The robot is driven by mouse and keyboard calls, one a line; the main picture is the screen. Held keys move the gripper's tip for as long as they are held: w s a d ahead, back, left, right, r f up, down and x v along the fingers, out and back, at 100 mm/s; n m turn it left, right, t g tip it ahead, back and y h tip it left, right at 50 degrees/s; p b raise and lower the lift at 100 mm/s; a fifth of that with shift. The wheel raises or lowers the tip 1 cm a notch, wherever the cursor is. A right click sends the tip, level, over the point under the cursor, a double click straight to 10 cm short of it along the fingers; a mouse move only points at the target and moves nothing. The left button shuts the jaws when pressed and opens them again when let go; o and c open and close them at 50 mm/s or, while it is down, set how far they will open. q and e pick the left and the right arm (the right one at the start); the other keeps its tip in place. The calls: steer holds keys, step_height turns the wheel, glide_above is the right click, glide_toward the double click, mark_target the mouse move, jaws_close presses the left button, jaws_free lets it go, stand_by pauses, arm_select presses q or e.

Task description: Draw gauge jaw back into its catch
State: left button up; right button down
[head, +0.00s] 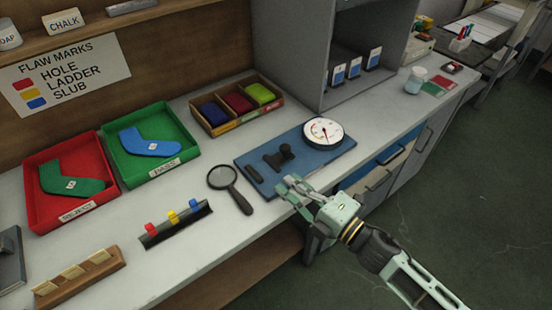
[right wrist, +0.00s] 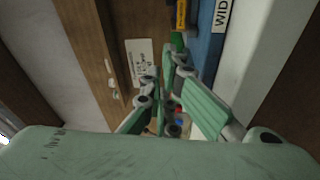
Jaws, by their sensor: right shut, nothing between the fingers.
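The gauge stands on a blue base plate (head: 332,152) near the front edge of the counter. Its round white dial (head: 323,132) is at the plate's right end. A black jaw block with a knob (head: 279,157) sits near the middle, and a smaller black piece (head: 254,173) lies at the left end. I cannot tell whether the jaw is in its catch. My right gripper (head: 288,186) is shut and empty at the plate's front edge, apart from the jaw block. Its green fingers also show in the right wrist view (right wrist: 172,75). My left gripper is out of view.
A magnifying glass (head: 223,178) lies left of the plate. Behind are a box of coloured bundles (head: 238,124), a green tray (head: 181,134) and a red tray (head: 38,211), each holding a sock. A grey cabinet (head: 291,60) stands behind the gauge.

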mark_target(276, 169)
steer(key=shift+a, duration=0.25)
steer(key=p+x, duration=0.1)
steer(key=x, duration=0.8)
steer(key=shift+w+a+r+p, duration=0.1)
steer(key=shift+w+a+p, duration=0.1)
steer(key=shift+p, duration=0.1)
steer(key=d, duration=0.1)
steer(key=w+d, duration=0.1)
steer(key=shift+w+d+f, duration=0.2)
steer(key=shift+d+f, duration=0.15)
steer(key=shift+d, duration=0.05)
steer(key=shift+w+d, duration=0.15)
steer(key=shift+d, duration=0.25)
steer(key=w+d, duration=0.1)
steer(key=w+d+b, duration=0.1)
steer(key=d, duration=0.1)
steer(key=w+d, duration=0.1)
steer(key=shift+w+d, duration=0.25)
steer(key=shift+d, duration=0.15)
steer(key=shift+a, duration=0.1)
